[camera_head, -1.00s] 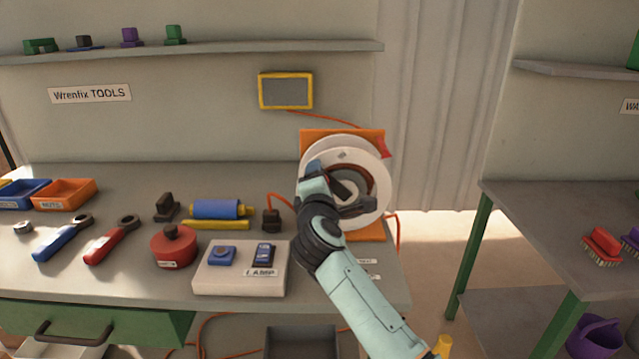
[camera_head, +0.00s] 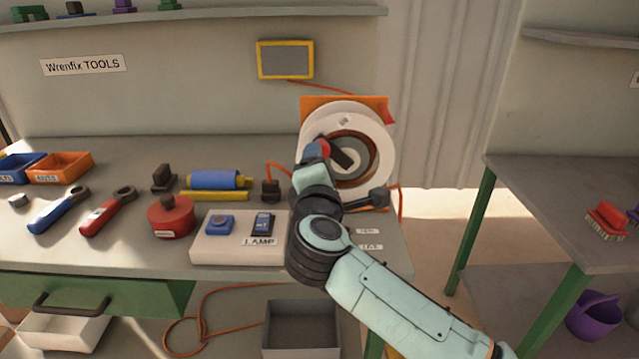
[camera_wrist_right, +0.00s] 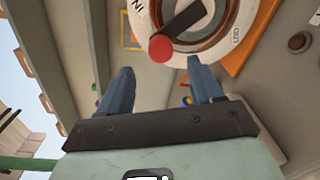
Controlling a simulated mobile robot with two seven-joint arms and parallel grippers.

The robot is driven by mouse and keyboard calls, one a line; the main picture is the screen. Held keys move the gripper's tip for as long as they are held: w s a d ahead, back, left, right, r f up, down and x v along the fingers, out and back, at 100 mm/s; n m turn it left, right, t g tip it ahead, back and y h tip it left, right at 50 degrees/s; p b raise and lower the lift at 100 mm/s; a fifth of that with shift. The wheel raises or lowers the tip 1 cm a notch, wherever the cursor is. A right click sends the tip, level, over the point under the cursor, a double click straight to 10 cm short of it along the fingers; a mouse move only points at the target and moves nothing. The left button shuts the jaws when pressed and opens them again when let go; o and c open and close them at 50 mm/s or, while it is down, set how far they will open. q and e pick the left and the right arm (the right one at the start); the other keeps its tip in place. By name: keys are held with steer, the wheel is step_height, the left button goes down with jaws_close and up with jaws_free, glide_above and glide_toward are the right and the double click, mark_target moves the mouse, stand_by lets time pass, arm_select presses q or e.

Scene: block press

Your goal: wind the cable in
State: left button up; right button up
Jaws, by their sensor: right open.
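The cable reel (camera_head: 384,142) is a white disc with a dark centre ring, on an orange plate (camera_head: 345,101) on the bench. Its dark crank arm (camera_head: 342,153) points up and left to a red knob (camera_head: 320,147). In the right wrist view the knob (camera_wrist_right: 160,47) lies just beyond my fingertips, and the reel face (camera_wrist_right: 234,40) shows "IN" and "OUT". My right gripper (camera_wrist_right: 158,78) is open with nothing between its fingers. In the head view its blue fingers are partly hidden at the knob. Orange cable (camera_head: 400,203) hangs at the reel's right. My left gripper is not in view.
More orange cable (camera_head: 213,289) loops below the bench near a grey bin (camera_head: 301,327). A lamp switch box (camera_head: 240,252), a red round pot (camera_head: 171,217) and a dark plug (camera_head: 270,190) stand left of my arm. A dark-knobbed lever (camera_head: 377,198) is beside the reel's base.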

steer(key=s, duration=0.4)
steer(key=shift+s, duration=0.3)
